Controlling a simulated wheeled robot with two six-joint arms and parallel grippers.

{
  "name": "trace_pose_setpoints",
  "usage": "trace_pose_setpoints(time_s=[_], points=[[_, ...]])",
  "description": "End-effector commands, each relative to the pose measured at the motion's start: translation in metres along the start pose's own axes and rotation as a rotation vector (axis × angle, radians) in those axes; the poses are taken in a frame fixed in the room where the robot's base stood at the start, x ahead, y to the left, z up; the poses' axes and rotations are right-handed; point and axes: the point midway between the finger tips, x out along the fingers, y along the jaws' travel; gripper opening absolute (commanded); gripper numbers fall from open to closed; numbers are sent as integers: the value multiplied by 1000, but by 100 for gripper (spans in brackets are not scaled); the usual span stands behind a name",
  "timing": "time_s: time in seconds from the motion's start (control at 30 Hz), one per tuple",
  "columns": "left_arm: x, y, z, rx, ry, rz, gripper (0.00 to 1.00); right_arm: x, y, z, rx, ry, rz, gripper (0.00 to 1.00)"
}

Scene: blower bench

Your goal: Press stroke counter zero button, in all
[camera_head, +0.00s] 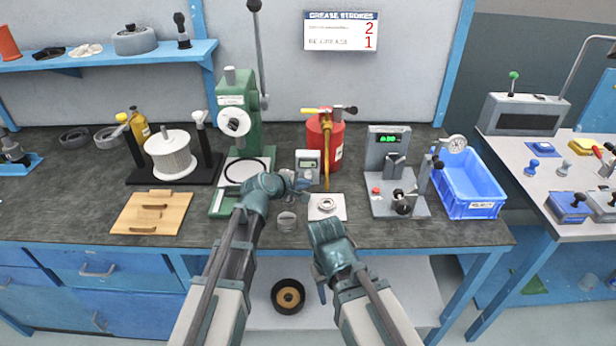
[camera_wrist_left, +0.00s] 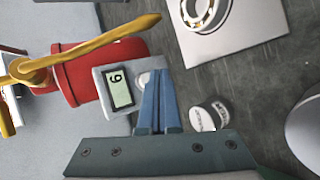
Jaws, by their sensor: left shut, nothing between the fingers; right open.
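The stroke counter (camera_head: 308,161) is a small pale box with a display, on the bench just left of the red grease drum (camera_head: 330,142). In the left wrist view the counter (camera_wrist_left: 103,80) shows one digit on its display (camera_wrist_left: 120,88), turned sideways, a 6 or 9. A round whitish button (camera_wrist_left: 143,79) sits beside the display, partly hidden by my fingers. My left gripper (camera_head: 307,182) is shut and empty; its tips (camera_wrist_left: 158,72) overlap the button's edge in the picture. I cannot tell whether they touch it. My right gripper (camera_head: 322,224) is open at the bench's front edge.
A white plate with a bearing ring (camera_head: 327,205) lies right of my left gripper. A small round tin (camera_head: 286,221) stands nearby. A green press (camera_head: 241,120) is left, a grey test stand (camera_head: 400,195) and blue bin (camera_head: 470,190) right. A wall sign (camera_head: 341,31) shows red 2 and 1.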

Motion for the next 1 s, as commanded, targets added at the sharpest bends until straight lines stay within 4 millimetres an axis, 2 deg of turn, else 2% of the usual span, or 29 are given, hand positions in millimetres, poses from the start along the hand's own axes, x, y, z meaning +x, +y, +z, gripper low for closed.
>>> trace_pose_setpoints(time_s=[1.0], points=[[7,6,-6,0,0,0,0,0,0,0,0,0,0,50]])
